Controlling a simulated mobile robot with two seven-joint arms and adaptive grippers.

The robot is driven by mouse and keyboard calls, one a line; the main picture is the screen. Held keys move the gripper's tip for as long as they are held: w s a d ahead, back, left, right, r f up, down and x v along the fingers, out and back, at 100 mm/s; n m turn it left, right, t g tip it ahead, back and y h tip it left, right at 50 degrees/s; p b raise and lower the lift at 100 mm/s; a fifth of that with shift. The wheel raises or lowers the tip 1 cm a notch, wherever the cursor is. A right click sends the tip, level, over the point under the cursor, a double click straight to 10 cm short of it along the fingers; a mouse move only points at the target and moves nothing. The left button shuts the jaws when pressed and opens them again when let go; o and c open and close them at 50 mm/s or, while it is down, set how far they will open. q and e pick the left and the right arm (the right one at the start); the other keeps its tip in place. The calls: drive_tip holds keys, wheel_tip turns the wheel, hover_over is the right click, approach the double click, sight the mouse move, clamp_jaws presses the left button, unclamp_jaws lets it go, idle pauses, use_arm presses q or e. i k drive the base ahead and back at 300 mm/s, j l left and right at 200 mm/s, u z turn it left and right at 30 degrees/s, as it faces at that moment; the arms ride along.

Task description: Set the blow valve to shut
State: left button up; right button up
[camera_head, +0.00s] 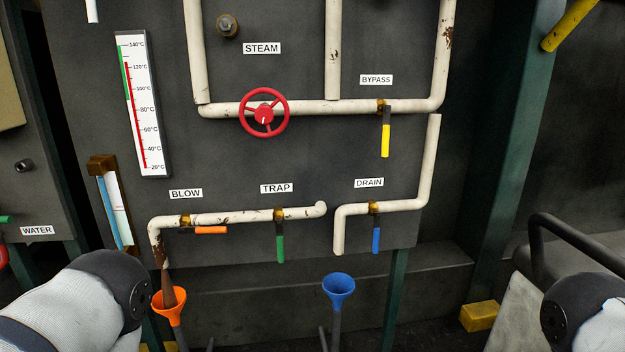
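The blow valve sits on the white lower-left pipe, under the BLOW label (186,193). Its brass body (186,220) is on the pipe, and its orange lever (210,230) points right, lying horizontal along the pipe just below it. Only a link of my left arm (105,290) shows at the bottom left, below and left of the valve. A link of my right arm (585,315) shows at the bottom right, far from the valve. Both grippers are out of view, and nothing touches the lever.
The green TRAP lever (280,248), blue DRAIN lever (376,240) and yellow BYPASS lever (385,140) hang straight down. A red STEAM handwheel (264,113) is above. An orange funnel (169,303) stands under the blow pipe, a blue funnel (339,287) to the right.

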sight(184, 229)
drive_tip(key=u, duration=1.15)
